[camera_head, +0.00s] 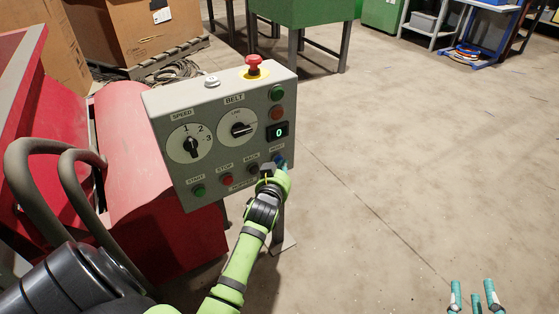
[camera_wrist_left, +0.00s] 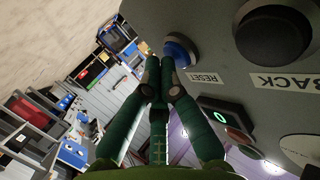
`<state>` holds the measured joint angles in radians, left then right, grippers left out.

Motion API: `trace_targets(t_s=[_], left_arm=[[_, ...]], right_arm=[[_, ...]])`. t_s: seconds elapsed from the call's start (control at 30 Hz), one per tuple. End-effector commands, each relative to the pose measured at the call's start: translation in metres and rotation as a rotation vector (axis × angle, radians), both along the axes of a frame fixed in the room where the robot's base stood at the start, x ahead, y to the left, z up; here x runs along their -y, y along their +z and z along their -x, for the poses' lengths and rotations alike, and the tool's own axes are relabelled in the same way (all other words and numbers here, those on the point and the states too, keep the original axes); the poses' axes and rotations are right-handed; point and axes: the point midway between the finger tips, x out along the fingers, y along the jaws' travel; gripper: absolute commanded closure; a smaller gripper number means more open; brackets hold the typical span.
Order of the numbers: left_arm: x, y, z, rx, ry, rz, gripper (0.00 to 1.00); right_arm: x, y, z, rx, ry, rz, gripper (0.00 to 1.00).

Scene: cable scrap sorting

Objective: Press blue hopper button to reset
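The grey control panel (camera_head: 229,142) carries a blue button (camera_head: 279,158) at its lower right, under the display. In the left wrist view the blue button (camera_wrist_left: 181,51) shows large beside the RESET label (camera_wrist_left: 203,77). My left gripper (camera_head: 277,172) is at the panel's lower right corner and partly covers that area. In the left wrist view its fingertips (camera_wrist_left: 160,78) are together, empty, and right next to the blue button. I cannot tell whether they touch it. My right gripper (camera_head: 474,297) is at the bottom right, fingers apart and empty, away from the panel.
The panel also has a red emergency stop (camera_head: 253,65), a speed dial (camera_head: 190,145), a LINE dial (camera_head: 238,130), a display (camera_head: 277,131) reading 0, and a black BACK button (camera_wrist_left: 271,31). Red machinery (camera_head: 130,150) stands to the left. The floor at right is clear.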

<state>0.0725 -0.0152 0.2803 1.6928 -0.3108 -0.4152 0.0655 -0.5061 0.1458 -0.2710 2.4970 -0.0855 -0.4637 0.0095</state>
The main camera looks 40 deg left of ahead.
Motion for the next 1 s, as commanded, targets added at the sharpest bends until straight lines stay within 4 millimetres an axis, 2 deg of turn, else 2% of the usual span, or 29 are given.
trace_targets(t_s=[0.2, 0.57, 1.0], left_arm=[[0.010, 0.001, 0.005, -0.001, 0.000, 0.000, 1.00], [0.013, 0.000, 0.006, 0.000, 0.000, 0.000, 1.00], [0.051, 0.001, 0.021, -0.001, 0.000, 0.004, 1.00]], right_arm=[[0.000, 0.007, 0.000, 0.000, 0.000, 0.000, 0.60], [0.000, 0.007, 0.000, 0.000, 0.000, 0.000, 0.60], [0.000, 0.018, 0.000, 0.000, 0.000, 0.000, 0.60]])
